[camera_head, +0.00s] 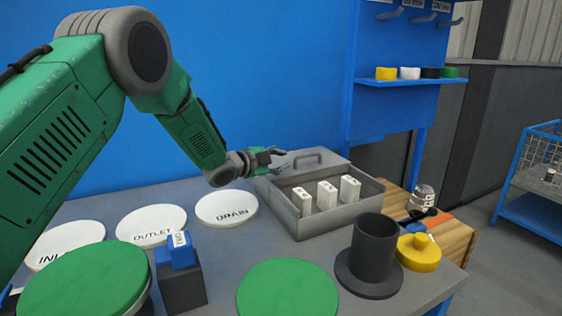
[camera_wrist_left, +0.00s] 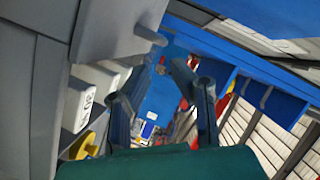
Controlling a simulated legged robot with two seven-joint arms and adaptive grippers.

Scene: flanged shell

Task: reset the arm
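My left arm comes in from the left in the head view, and its gripper (camera_head: 280,160) is above the back left part of the grey box (camera_head: 318,233). In the left wrist view the two fingers of this gripper (camera_wrist_left: 150,85) stand apart with nothing between them. The box holds several white blocks (camera_head: 326,195), and one block with markings shows in the left wrist view (camera_wrist_left: 78,106). A dark flanged shell (camera_head: 374,245) stands upright on the table at the right front. My right gripper is in neither view.
White discs labelled OUTLET (camera_head: 151,224) and DRAIN (camera_head: 226,208) lie on the table (camera_head: 225,263). Green discs (camera_head: 287,288) are at the front. A blue block (camera_head: 175,250) sits on a dark block. A yellow knobbed part (camera_head: 418,252) is at the right. A blue shelf (camera_head: 410,82) holds coloured caps.

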